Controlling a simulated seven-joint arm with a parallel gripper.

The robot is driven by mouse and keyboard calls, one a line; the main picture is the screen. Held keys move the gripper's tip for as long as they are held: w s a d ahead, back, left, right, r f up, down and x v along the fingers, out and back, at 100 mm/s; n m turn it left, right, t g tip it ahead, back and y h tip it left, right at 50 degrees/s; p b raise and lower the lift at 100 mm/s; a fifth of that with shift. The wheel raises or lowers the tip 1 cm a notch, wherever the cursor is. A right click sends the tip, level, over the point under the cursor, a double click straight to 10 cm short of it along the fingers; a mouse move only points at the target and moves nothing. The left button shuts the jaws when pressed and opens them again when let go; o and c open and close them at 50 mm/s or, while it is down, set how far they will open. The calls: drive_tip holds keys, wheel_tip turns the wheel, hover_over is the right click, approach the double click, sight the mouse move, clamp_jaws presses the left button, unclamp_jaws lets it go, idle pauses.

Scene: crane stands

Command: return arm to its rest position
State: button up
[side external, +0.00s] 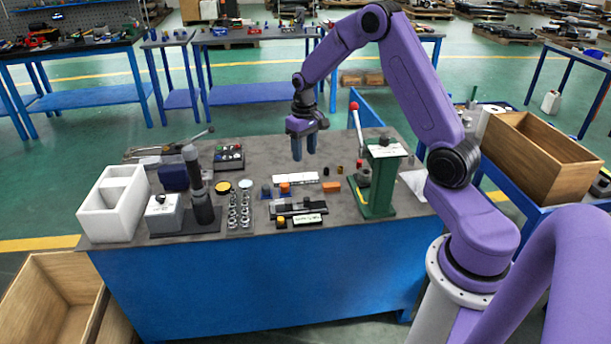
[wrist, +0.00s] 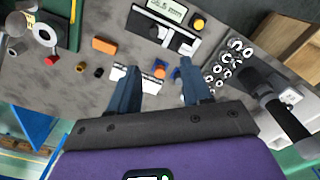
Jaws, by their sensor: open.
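My gripper (side external: 304,148) hangs above the middle of the workbench (side external: 240,270), fingers pointing down. Its two blue fingers are apart with nothing held between them. In the wrist view my gripper (wrist: 155,85) shows its fingers spread over the bench top, above a white block row and an orange piece that lie lower down. My purple arm reaches in from the right and bends down to the gripper.
A green press (side external: 380,180) with a red-knobbed lever stands right of my gripper. A white divided box (side external: 112,203), a dark microscope-like stand (side external: 200,195) and metal rings (side external: 239,210) are left. Small parts, including an orange block (side external: 331,186), lie below. A wooden crate (side external: 535,155) is right.

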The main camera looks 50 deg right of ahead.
drive_tip(key=s+a+r+n, duration=0.4)
drive_tip(key=s+a, duration=0.3)
drive_tip(key=a, duration=0.3)
drive_tip(key=s+a+r+n, duration=0.35)
drive_tip(key=s+a, duration=0.35)
drive_tip(key=a, duration=0.3)
drive_tip(key=s+a+r+n, duration=0.1)
drive_tip(key=s+n, duration=0.2)
drive_tip(key=s, duration=0.6)
drive_tip(key=s+r+n, duration=0.2)
drive_tip(key=s+n, duration=0.2)
drive_tip(key=s, duration=0.6)
drive_tip(key=shift+s+a, duration=0.3)
drive_tip(key=shift+a, duration=0.05)
